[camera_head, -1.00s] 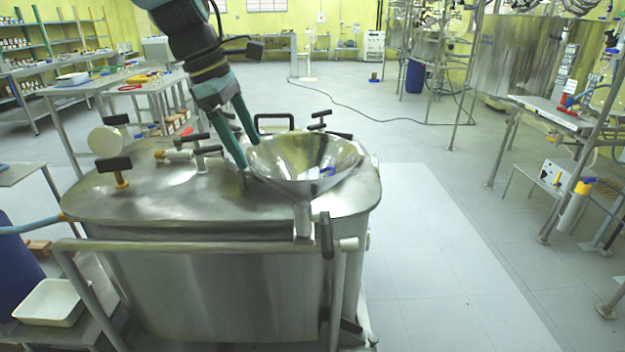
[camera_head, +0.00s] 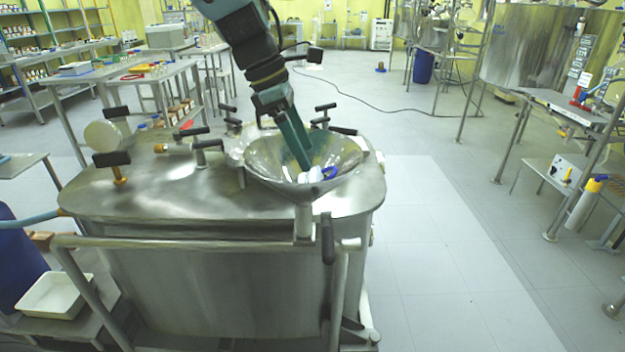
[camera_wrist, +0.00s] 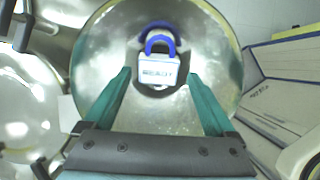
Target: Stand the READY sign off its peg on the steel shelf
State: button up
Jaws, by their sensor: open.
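A small white block with a blue loop on top (camera_wrist: 158,70) lies in the steel funnel (camera_wrist: 220,30). Dark lettering on its face looks like READY but is blurred. In the head view the white and blue thing (camera_head: 318,174) shows low in the funnel bowl (camera_head: 347,160). My gripper (camera_wrist: 158,76) is open, with one teal finger on each side of the block in the wrist view. In the head view my gripper (camera_head: 307,166) points down into the bowl, close to the block. I cannot tell whether the fingers touch it. No peg is clearly visible.
The funnel sits on a steel vessel lid (camera_head: 150,200) with several black-handled valves around it. A steel rail (camera_head: 180,243) runs along the front. A bench with equipment (camera_head: 560,108) stands at right. Open floor (camera_head: 440,220) lies right of the vessel.

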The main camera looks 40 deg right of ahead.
aim_at(316, 173)
jog(key=p+x, duration=0.1)
jog(key=x, duration=0.4)
jog(key=shift+d, duration=0.1)
jog(key=shift+c, duration=0.2)
jog(key=c, duration=1.1)
